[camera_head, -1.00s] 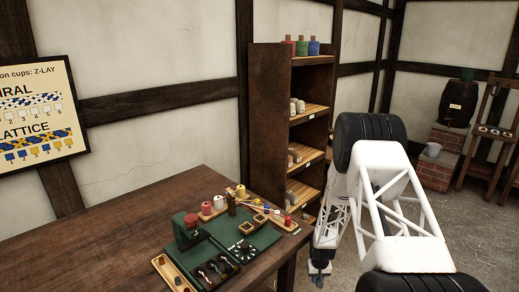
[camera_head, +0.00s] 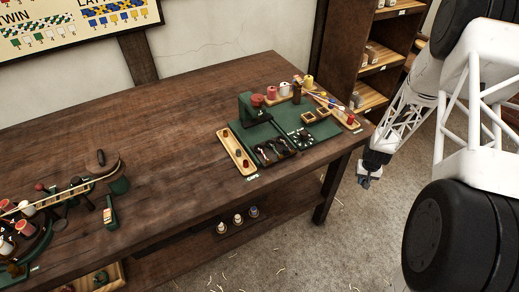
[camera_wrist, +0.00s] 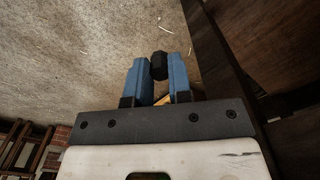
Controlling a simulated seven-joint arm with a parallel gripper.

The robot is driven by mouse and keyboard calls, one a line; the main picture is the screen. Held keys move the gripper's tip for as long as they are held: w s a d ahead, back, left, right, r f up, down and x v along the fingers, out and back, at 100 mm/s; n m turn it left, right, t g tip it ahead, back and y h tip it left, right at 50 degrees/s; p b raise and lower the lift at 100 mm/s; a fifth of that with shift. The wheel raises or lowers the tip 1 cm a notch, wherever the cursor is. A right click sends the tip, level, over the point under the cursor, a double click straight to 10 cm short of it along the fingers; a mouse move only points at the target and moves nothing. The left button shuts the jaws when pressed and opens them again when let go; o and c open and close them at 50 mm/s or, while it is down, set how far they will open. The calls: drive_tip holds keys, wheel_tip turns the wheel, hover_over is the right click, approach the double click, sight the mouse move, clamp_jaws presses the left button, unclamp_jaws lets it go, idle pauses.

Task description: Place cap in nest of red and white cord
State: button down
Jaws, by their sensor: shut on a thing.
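My gripper (camera_head: 366,180) hangs below the bench top, just off the bench's right end, over the floor. In the wrist view its blue fingers (camera_wrist: 160,74) are shut on a dark faceted piece, which looks like the cap (camera_wrist: 159,65). The cap sticks out a little past the fingertips. On the bench, two small square wooden frames (camera_head: 315,115) stand on a green board (camera_head: 290,128); they may be nests. I cannot make out red and white cord in them at this size.
The wooden bench (camera_head: 170,120) has clear room in its middle. A tray labelled CAPS (camera_head: 237,150) lies left of the green board, and cord spools (camera_head: 285,89) stand behind it. A shelf rack (camera_head: 345,50) stands beyond. A round stand with spools (camera_head: 25,235) is at far left.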

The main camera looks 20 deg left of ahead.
drive_tip(key=s+a+r+n, duration=0.1)
drive_tip(key=s+a+r, duration=0.4)
drive_tip(key=s+r, duration=0.35)
drive_tip(key=s+a+r+n, duration=0.3)
drive_tip(key=s+a+r, duration=0.3)
drive_tip(key=a, duration=0.3)
drive_tip(key=s+a+r+n, duration=0.4)
drive_tip(key=s+a+r, duration=0.2)
drive_tip(key=a+r, duration=0.2)
drive_tip(key=s+a+r+n, duration=0.3)
drive_tip(key=s+a+r, duration=0.4)
drive_tip(key=a, duration=0.5)
drive_tip(key=shift+r+n, duration=0.3)
drive_tip(key=shift+r, duration=0.25)
drive_tip(key=w+a, duration=0.2)
drive_tip(key=w, duration=0.2)
drive_tip(key=w+a+f, duration=0.1)
drive_tip(key=w+a, duration=0.2)
drive_tip(key=w, duration=0.1)
drive_tip(key=w+a, duration=0.3)
drive_tip(key=w, duration=0.2)
drive_tip(key=shift+f, duration=0.25)
drive_tip(key=shift+w+a, duration=0.2)
drive_tip(key=shift+w, duration=0.15)
drive_tip(key=shift+f, duration=1.75)
